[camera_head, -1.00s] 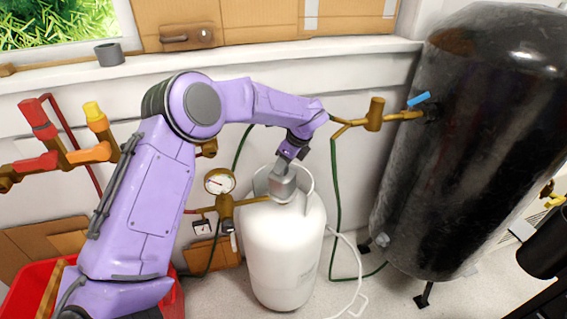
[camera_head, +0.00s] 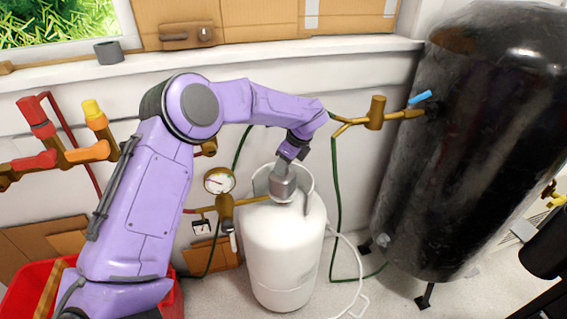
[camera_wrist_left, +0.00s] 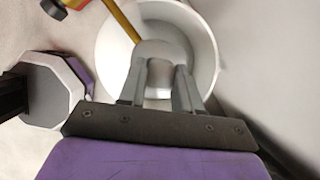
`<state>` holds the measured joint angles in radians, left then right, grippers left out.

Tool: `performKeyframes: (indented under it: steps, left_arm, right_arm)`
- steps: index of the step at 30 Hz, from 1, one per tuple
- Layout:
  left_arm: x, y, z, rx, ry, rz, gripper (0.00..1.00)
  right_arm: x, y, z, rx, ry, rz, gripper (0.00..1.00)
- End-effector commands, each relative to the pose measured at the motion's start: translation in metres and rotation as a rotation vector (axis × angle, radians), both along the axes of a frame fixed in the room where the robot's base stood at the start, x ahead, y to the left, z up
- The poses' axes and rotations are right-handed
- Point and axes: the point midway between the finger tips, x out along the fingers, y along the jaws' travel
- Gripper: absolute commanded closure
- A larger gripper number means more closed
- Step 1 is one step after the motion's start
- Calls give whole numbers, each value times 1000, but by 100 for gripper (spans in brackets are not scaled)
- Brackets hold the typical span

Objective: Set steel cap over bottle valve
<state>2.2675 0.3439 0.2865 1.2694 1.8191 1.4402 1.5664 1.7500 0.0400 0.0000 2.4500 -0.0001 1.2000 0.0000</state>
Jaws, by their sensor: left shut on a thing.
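The white gas bottle (camera_head: 283,255) stands upright on the floor, with a ring-shaped collar around its top. The grey steel cap (camera_head: 282,186) is at the bottle's top inside the collar. My left gripper (camera_head: 290,160) points down and is shut on the cap. In the left wrist view the cap (camera_wrist_left: 160,52) sits between the two fingers, above the round white bottle top (camera_wrist_left: 115,55). The bottle valve is hidden beneath the cap, so I cannot tell whether the cap touches it.
A brass pipe with a pressure gauge (camera_head: 219,181) runs close to the bottle's left side. A large black tank (camera_head: 460,150) stands at the right. Red and yellow valves (camera_head: 60,145) are on the left wall. A red crate (camera_head: 22,290) is at lower left.

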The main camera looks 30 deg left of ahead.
Motion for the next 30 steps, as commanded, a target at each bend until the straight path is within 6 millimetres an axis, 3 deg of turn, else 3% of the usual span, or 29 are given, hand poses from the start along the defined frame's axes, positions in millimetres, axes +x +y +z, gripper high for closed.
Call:
performKeyframes:
  steps: [6, 7, 8, 17, 30]
  left_arm:
    - [0, 0, -5, 0, 0, 1, 100]
    - [0, 0, -4, 0, 0, 1, 60]
    - [0, 0, -4, 0, 0, 1, 56]
    - [0, -1, -2, 0, 0, 0, 56]
    - [1, -16, 38, 1, -1, 0, 56]
  right_arm:
    - [0, 0, -5, 0, 0, 0, 57]
    - [0, 0, -4, 0, 0, 0, 57]
    - [0, 0, -4, 0, 0, 0, 57]
    - [0, 0, -2, 0, 0, 0, 57]
    - [0, 0, 19, 0, 0, 0, 57]
